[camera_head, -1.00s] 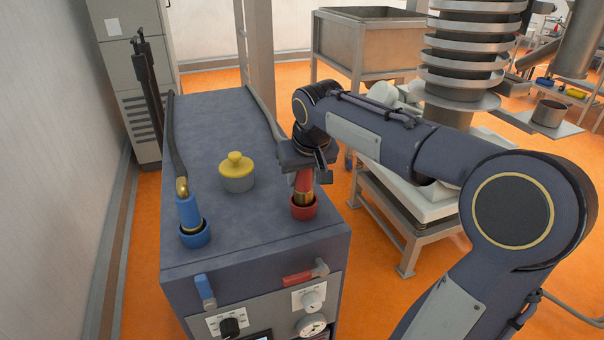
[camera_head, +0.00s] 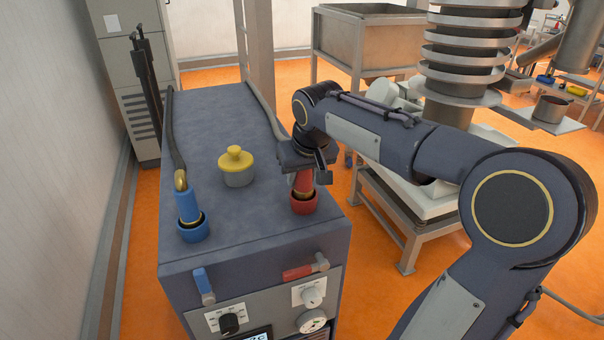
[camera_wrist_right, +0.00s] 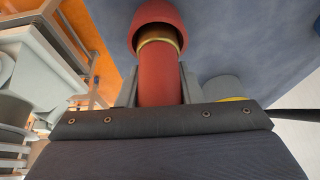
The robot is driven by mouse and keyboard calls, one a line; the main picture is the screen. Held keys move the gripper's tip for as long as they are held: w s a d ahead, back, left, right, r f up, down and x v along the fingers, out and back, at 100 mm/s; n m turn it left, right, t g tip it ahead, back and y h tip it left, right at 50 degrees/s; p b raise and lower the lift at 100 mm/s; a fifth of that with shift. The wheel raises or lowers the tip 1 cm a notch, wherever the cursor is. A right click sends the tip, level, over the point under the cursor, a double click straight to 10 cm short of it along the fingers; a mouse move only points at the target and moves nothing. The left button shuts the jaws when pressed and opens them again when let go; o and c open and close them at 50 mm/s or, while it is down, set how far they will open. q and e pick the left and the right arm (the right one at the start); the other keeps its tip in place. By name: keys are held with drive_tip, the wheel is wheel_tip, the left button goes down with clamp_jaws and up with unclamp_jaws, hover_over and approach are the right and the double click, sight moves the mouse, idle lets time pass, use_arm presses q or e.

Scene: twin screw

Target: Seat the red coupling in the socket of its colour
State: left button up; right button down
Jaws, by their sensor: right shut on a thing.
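The red coupling (camera_head: 304,181) stands upright at the red socket (camera_head: 304,204), near the front right corner of the grey-blue cabinet top. My right gripper (camera_head: 303,172) is shut on the coupling from above. In the right wrist view, the red coupling (camera_wrist_right: 159,75) lies between the fingers (camera_wrist_right: 160,88), and its brass band (camera_wrist_right: 158,41) shows at the mouth of the red socket (camera_wrist_right: 157,14). The coupling's lower end is hidden inside the socket rim, so its exact depth cannot be seen. My left gripper is out of view.
A blue coupling (camera_head: 188,206) with a dark hose stands in the blue socket (camera_head: 195,232) at left. A yellow-knobbed grey cap (camera_head: 237,167) sits between the sockets. Blue (camera_head: 204,286) and red (camera_head: 306,268) levers are on the front panel.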

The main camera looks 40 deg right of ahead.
drive_tip(key=shift+f, duration=0.2)
drive_tip(key=c, duration=0.9)
unclamp_jaws()
drive_tip(key=shift+o, duration=0.2)
drive_tip(key=o, duration=0.4)
drive_tip(key=shift+r, duration=0.1)
drive_tip(key=shift+r+p, duration=3.1)
drive_tip(key=shift+r, duration=0.35)
